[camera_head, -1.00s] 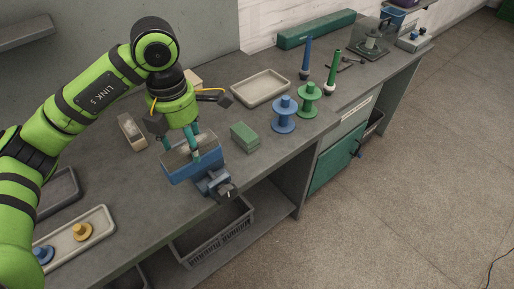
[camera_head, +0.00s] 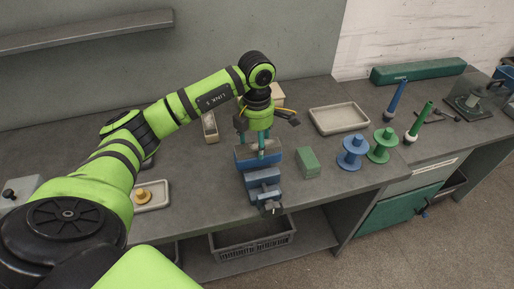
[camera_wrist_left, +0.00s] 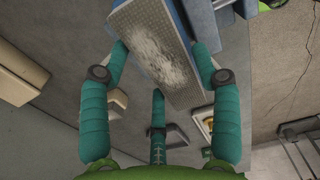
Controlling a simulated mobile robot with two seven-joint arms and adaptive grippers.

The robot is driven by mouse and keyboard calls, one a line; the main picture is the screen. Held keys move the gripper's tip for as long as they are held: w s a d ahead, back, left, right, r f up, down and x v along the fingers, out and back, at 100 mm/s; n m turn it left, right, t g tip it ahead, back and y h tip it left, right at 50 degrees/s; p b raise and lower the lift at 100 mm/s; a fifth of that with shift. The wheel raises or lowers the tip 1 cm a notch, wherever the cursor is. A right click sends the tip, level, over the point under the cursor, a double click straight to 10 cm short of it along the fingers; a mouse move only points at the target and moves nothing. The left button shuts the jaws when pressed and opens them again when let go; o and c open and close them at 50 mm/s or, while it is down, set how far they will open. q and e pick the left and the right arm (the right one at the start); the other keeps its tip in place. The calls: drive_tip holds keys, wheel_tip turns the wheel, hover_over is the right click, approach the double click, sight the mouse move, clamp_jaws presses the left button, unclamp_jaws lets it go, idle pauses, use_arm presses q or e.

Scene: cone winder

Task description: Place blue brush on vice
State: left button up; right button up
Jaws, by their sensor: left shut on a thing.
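My left gripper (camera_head: 260,150) points straight down at the vice, its teal fingers shut on a blue block with a grey face, which I take for the blue brush (camera_head: 246,156). In the left wrist view the grey face of this brush (camera_wrist_left: 155,45), with a whitish worn patch, lies between the fingertips. The blue vice (camera_head: 262,177) stands at the bench's front edge, its dark handle towards me. The brush is at the vice's far end; I cannot tell whether it touches. My right gripper is out of view.
A green box (camera_head: 308,162) stands close right of the vice. Blue (camera_head: 353,152) and green (camera_head: 382,146) spools stand farther right, before an empty beige tray (camera_head: 339,118). A narrow container (camera_head: 210,127) is behind left. A crate (camera_head: 252,243) is below the bench.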

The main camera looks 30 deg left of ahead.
sight(256, 143)
use_arm(q)
drive_tip(key=shift+f, duration=0.4)
wheel_tip(256, 143, down, 2)
drive_tip(key=shift+f+p, duration=0.2)
drive_tip(key=shift+p, duration=0.7)
drive_tip(key=shift+f, duration=0.6)
drive_tip(key=o, duration=1.4)
drive_tip(key=shift+r, duration=0.1)
